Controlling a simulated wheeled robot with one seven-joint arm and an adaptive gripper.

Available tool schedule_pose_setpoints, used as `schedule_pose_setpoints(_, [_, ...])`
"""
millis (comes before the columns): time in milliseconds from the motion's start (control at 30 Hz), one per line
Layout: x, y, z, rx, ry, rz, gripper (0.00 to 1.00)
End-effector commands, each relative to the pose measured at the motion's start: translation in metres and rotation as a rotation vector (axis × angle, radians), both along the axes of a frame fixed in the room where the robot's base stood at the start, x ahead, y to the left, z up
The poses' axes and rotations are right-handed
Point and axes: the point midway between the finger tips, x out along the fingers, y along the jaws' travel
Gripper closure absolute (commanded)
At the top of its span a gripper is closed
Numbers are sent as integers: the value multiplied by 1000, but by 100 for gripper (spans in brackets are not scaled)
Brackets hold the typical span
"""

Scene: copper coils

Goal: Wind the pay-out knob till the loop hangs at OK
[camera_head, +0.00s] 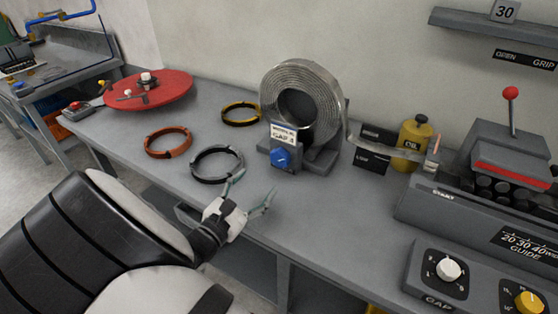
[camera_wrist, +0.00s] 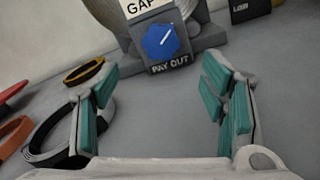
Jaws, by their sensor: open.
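The blue pay-out knob (camera_head: 281,158) is on the front of the coil stand, under a label. In the wrist view the knob (camera_wrist: 161,41) shows a white pointer line aimed up and right, above the words PAY OUT. The coil (camera_head: 301,98) stands upright on its stand, and its strip runs right as a shallow loop (camera_head: 385,148) toward the machine. I cannot read an OK mark. My gripper (camera_head: 250,200) is open and empty, in front of the knob and apart from it. Its two fingers (camera_wrist: 165,100) also show in the wrist view, with the knob ahead between them.
Black-grey ring (camera_head: 217,165), orange ring (camera_head: 167,142) and yellow ring (camera_head: 241,114) lie left of the stand. A red turntable (camera_head: 150,90) is further left. A yellow oil can (camera_head: 412,143) and the straightening machine (camera_head: 490,180) are right. The bench front (camera_head: 300,220) is clear.

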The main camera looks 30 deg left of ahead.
Motion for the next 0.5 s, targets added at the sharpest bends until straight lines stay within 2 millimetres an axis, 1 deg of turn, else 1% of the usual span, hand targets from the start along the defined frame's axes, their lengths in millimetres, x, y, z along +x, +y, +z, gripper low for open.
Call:
schedule_pose_setpoints(33, [12,-1,-2,2,0,-3,34])
schedule_pose_setpoints(200, [46,-5,-2,3,-1,-4,34])
schedule_pose_setpoints(400, [82,-8,-2,1,0,-4,34])
schedule_pose_setpoints(500, [94,-8,-2,2,1,-3,34])
